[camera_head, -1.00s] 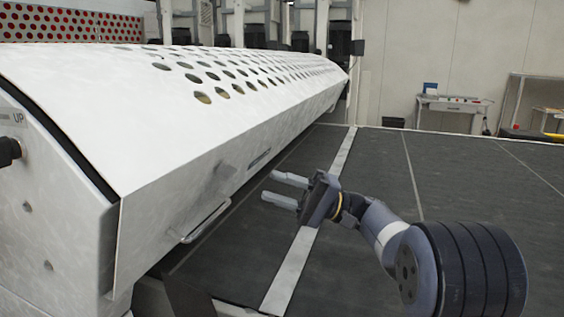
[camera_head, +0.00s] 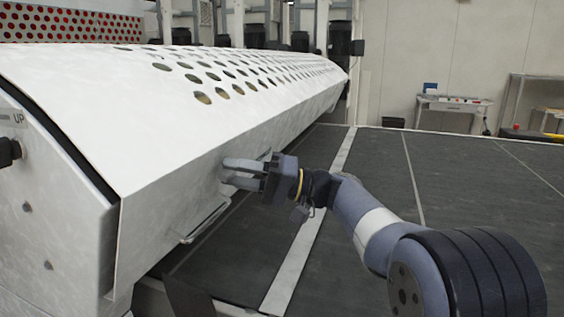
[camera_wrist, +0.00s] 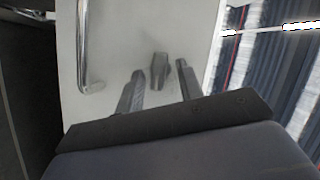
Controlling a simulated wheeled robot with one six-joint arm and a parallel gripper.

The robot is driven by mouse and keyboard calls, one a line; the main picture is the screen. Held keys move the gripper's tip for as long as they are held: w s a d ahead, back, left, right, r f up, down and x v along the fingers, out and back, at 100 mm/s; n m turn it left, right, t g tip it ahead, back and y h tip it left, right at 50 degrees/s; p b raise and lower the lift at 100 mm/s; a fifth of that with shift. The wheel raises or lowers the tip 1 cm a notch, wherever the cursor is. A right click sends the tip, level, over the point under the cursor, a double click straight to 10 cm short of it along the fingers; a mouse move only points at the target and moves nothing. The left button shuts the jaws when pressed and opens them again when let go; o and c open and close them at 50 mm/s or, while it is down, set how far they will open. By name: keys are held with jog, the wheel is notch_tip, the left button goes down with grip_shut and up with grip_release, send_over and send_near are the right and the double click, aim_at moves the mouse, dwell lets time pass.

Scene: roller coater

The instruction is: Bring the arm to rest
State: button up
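My gripper (camera_head: 232,172) is in front of the sloping front panel of the white machine cover (camera_head: 150,190), above and right of its metal handle (camera_head: 205,222). Its two fingers point left toward the panel; whether they touch it I cannot tell. In the wrist view my gripper (camera_wrist: 160,68) has its fingers apart, with no held object clear between them. A dark, blurred patch shows on the panel between the fingertips; I cannot tell if it is a fitting or a reflection. The handle (camera_wrist: 84,45) lies left of the fingers there.
A dark flat bed (camera_head: 370,165) with a light strip (camera_head: 310,225) stretches below and right of my arm. The cover has rows of holes along its top. A small table (camera_head: 450,103) stands far back right. Space above the bed on the right is free.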

jog(key=n+t+h+p, duration=0.1)
jog(key=n+t, duration=0.1)
jog(key=n+t+h+p, duration=0.1)
jog(key=n+t, duration=0.1)
jog(key=n, duration=0.1)
jog(key=s+n+t+h+p, duration=0.1)
jog(key=n+t, duration=0.1)
jog(key=t, duration=0.1)
jog(key=shift+s+d+r+n+p, duration=0.1)
jog(key=shift+d+r+n+p, duration=0.1)
jog(key=shift+r+n+p, duration=0.15)
jog(key=shift+v, duration=0.85)
